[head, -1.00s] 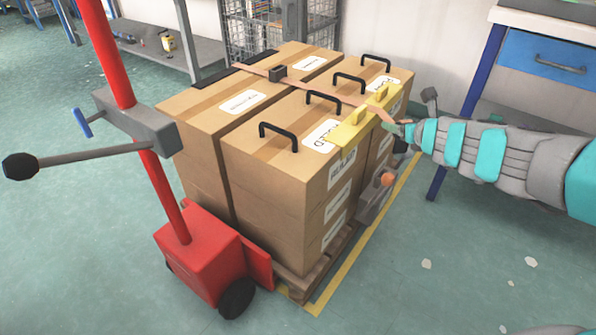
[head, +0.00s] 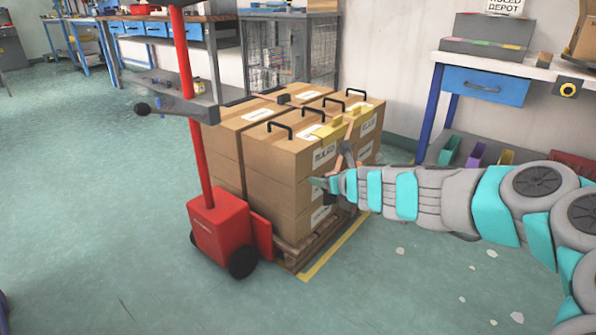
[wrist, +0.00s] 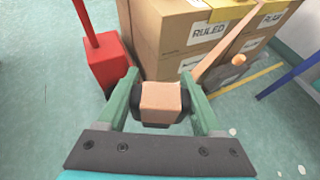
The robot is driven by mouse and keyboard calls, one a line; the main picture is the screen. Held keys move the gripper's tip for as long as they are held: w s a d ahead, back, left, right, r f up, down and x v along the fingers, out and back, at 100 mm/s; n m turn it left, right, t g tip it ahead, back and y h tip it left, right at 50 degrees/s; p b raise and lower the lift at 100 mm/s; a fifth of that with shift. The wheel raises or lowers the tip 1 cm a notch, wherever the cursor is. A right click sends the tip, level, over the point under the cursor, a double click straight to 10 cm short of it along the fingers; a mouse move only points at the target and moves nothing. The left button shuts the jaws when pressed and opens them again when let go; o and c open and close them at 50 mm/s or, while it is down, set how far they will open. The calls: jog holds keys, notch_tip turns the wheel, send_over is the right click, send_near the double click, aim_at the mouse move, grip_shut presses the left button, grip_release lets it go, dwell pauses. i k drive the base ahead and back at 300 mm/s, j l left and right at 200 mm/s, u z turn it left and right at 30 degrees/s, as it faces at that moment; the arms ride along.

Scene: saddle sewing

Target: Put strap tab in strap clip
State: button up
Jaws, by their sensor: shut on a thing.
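My gripper (wrist: 160,100) is shut on the tan strap tab (wrist: 160,97), which sits between its green fingers in the wrist view. In the head view my gripper (head: 320,184) is in front of the near side of the stacked boxes, below their top edge. The tan strap (head: 347,148) runs over the yellow edge guard (head: 327,130) and down toward my gripper. The strap (wrist: 228,46) also shows in the wrist view. A grey fitting with an orange knob (wrist: 238,60), likely the strap clip, is right of and beyond the tab. My arm seems to hide it in the head view.
The cardboard boxes (head: 265,180) stand on a wooden pallet (head: 296,252). A red pallet truck (head: 217,226) is at their left. A workbench with a blue drawer (head: 485,87) is at the right. The floor in front is clear.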

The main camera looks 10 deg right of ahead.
aim_at(284, 103)
jog(key=i+l+u, duration=0.75)
jog(key=i, duration=0.2)
